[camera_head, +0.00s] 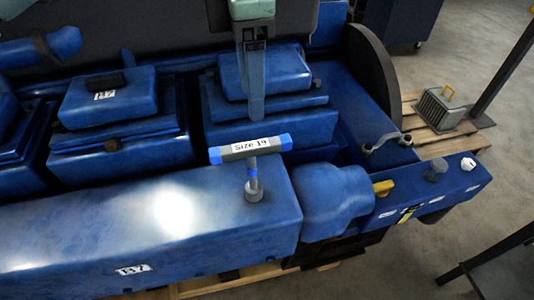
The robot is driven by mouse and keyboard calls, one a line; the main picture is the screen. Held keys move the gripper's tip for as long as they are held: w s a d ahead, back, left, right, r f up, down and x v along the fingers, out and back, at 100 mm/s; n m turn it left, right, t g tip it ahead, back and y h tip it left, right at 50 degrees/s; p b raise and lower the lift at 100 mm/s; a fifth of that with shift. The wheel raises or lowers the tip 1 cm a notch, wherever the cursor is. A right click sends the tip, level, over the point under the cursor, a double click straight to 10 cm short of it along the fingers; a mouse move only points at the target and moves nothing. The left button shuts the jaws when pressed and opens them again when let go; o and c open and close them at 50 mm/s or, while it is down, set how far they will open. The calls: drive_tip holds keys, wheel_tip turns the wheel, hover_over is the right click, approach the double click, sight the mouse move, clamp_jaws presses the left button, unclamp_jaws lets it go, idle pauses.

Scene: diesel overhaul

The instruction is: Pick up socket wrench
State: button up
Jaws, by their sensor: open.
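The socket wrench (243,150) is T-shaped, with a grey handle, blue ends and a white "Size 19" label. It stands upright on the top of the long blue engine cover (110,223), its shaft running down to a dark socket at its foot. My gripper (257,115) comes down from the top edge, fingers pointing down. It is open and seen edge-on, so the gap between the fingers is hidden. In the picture its tips end just above the handle's middle. I see no grip on the wrench, and the distance in depth is hard to tell.
Blue raised blocks (108,97) stand behind the cover. A dark round wheel (373,75) is at the right. A blue cylinder (335,199) and yellow knob (383,188) lie right of the wrench. A grey box (440,112) sits on a wooden pallet (420,136).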

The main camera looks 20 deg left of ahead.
sight(251, 145)
wheel_tip(251, 145, down, 7)
drive_tip(key=shift+a+f+p, duration=0.1)
drive_tip(key=shift+f+p, duration=0.05)
drive_tip(key=shift+p, duration=0.9)
drive_tip(key=shift+s+f+p, duration=0.15)
drive_tip(key=shift+f+p, duration=0.4)
drive_tip(key=shift+p, duration=0.1)
drive_tip(key=shift+s+a+f+p, duration=0.1)
drive_tip(key=shift+f+p, duration=0.85)
drive_tip(key=shift+f, duration=1.2)
clamp_jaws()
drive_tip(key=shift+r, duration=0.1)
